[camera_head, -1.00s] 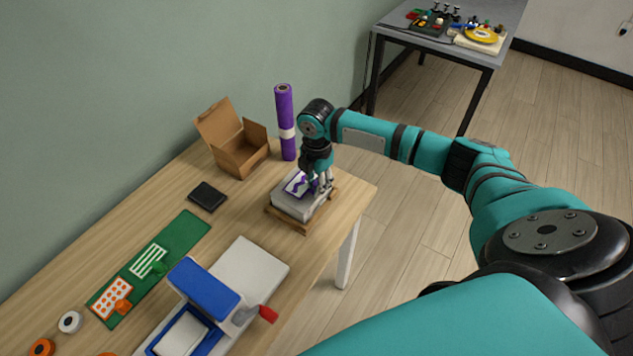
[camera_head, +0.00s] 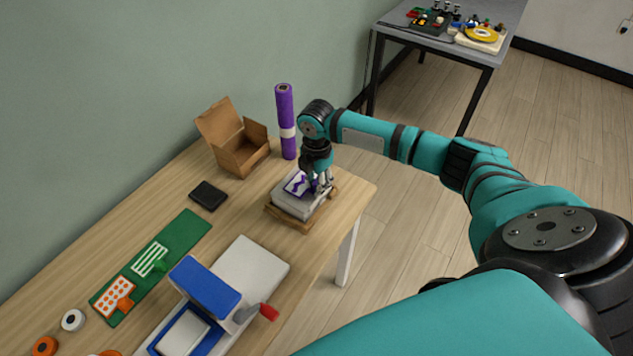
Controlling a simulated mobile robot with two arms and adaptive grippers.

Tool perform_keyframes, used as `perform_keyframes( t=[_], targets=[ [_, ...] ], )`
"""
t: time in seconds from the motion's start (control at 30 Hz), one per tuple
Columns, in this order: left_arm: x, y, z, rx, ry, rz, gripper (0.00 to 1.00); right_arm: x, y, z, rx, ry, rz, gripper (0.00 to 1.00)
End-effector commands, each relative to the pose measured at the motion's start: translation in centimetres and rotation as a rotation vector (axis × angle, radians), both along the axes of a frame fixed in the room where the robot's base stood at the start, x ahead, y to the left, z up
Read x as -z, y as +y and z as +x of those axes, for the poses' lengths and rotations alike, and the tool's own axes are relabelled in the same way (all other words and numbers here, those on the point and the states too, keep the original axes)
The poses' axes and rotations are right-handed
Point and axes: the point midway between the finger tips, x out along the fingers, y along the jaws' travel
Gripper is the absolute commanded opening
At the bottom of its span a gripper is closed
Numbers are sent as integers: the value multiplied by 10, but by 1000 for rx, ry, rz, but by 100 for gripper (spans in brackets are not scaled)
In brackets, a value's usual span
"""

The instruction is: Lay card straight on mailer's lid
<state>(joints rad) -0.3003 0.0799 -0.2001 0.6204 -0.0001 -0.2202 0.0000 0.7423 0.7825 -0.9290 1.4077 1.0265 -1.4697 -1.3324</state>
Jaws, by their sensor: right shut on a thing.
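A white card (camera_head: 297,184) with purple markings is at the top of a pale grey block or stack (camera_head: 298,206), which sits in a shallow wooden tray (camera_head: 288,221) near the far right end of the table. My right gripper (camera_head: 320,187) comes down from above and is shut at the card's right edge, partly hiding it. I cannot tell whether the card lies flat or is slightly raised. A brown cardboard box (camera_head: 240,155) with its lid up stands behind and to the left; no card shows on it. My left gripper is not in view.
A purple roll (camera_head: 285,120) stands upright behind my right gripper. A dark wallet-like item (camera_head: 208,195), a green mat (camera_head: 180,240) and a blue-and-white press with a red handle (camera_head: 205,288) are on the table. Bare wood lies between the tray and mat.

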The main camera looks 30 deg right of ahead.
Motion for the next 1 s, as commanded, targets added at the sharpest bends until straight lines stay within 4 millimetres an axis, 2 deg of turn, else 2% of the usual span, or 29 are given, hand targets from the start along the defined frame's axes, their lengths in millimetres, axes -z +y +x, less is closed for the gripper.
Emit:
perform_keyframes(
  t=[0.73, 0.77, 0.93, 1.0],
  targets=[
    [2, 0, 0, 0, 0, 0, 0, 10, 0, 0, 0, 0, 0, 0],
    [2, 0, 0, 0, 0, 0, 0, 9, 0, 0, 0, 0, 0, 24],
    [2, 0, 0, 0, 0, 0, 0, 9, 0, 0, 0, 0, 0, 46],
    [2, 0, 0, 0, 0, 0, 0, 9, 0, 0, 0, 0, 0, 47]
  ],
)
